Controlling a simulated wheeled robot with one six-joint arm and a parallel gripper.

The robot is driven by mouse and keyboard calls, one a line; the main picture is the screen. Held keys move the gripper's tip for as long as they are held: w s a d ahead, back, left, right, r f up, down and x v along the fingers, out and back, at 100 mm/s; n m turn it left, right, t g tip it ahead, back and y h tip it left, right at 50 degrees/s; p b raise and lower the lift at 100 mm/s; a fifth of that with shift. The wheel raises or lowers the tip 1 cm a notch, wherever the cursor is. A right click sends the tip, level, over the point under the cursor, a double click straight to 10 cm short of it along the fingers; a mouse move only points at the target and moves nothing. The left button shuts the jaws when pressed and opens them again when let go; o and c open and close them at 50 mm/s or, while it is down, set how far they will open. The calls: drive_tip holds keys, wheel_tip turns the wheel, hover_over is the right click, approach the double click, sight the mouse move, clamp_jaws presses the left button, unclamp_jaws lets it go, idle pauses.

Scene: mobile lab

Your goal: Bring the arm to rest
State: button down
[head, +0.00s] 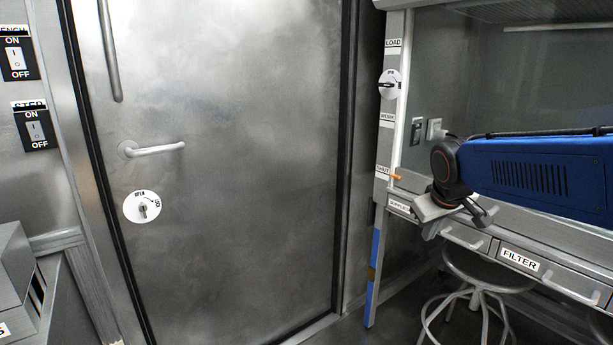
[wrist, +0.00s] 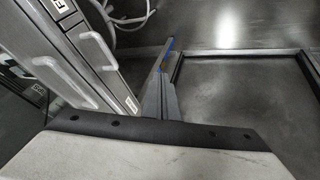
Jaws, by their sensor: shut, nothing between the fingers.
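My arm (head: 540,174) reaches in from the right in the head view, in front of the fume hood bench. My gripper (head: 452,212) hangs at its end, near the bench's front edge and above the drawer fronts. It is shut and holds nothing. I cannot tell whether the gripper touches the bench.
A metal door (head: 230,120) with a lever handle (head: 152,149) and a lock dial (head: 142,207) stands at centre left. A FILTER drawer (head: 545,270) and a stool (head: 480,285) are below my arm. Wall switches (head: 35,127) are at far left. Floor (wrist: 210,30) shows in the wrist view.

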drive_tip(key=s+f+m, duration=0.1)
drive_tip(key=s+f, duration=0.2)
drive_tip(key=s, duration=0.5)
drive_tip(key=s+f+m+y, duration=0.1)
drive_tip(key=s+f, duration=0.2)
drive_tip(key=s, duration=0.6)
drive_tip(key=s+a+f+m+g, duration=0.1)
drive_tip(key=s+f, duration=0.3)
drive_tip(key=s, duration=0.4)
drive_tip(key=shift+s, duration=0.4)
